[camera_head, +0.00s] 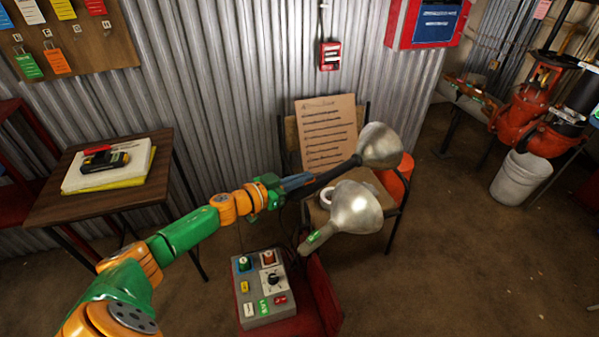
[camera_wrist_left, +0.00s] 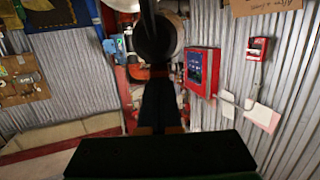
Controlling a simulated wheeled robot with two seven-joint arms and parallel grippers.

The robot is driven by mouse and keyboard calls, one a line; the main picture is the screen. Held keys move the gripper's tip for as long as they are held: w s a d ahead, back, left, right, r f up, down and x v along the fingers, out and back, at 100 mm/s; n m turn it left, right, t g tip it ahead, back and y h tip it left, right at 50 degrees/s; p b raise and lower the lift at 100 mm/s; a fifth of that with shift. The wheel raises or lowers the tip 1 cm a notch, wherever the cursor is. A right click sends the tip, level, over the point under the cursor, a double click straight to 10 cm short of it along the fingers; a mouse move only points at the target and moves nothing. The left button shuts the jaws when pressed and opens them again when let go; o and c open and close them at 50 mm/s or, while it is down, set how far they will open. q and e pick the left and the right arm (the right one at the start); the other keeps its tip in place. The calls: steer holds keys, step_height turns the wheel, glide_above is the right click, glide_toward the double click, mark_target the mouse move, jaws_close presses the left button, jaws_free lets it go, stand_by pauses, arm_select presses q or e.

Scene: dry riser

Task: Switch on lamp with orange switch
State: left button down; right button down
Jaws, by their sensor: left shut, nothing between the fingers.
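Two lamps with silver bell-shaped shades show in the head view. The rear lamp (camera_head: 381,146) has a dark neck that runs left toward my gripper. The front lamp (camera_head: 356,208) has a short handle with a green patch (camera_head: 318,238) at its lower left. I cannot make out an orange switch on either lamp. My left gripper (camera_head: 302,181) is shut and empty, its fingertips at the rear lamp's dark neck; touching or apart is unclear. In the left wrist view a dark round shape (camera_wrist_left: 155,38), perhaps a lamp, is straight ahead of the fingers. My right gripper is not in view.
A grey control box (camera_head: 264,310) with several buttons and a knob stands below my arm. A chair holds a cardboard sign (camera_head: 326,134) and a tape roll. A wooden table (camera_head: 58,204) is at left. A corrugated wall is behind; floor at right is mostly clear.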

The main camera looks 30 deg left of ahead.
arm_select(q)
steer(key=r+p, duration=0.5)
steer(key=shift+w+d+r+p, duration=0.1)
steer(key=shift+w+p, duration=0.1)
steer(key=shift+p, duration=0.1)
steer(key=v, duration=0.2)
steer(key=shift+s, duration=0.35)
steer(key=s+a+r, duration=0.2)
steer(key=s, duration=0.3)
steer(key=shift+s+a+r, duration=0.2)
steer(key=shift+s+r, duration=0.1)
steer(key=shift+r, duration=0.05)
steer(key=shift+a, duration=0.1)
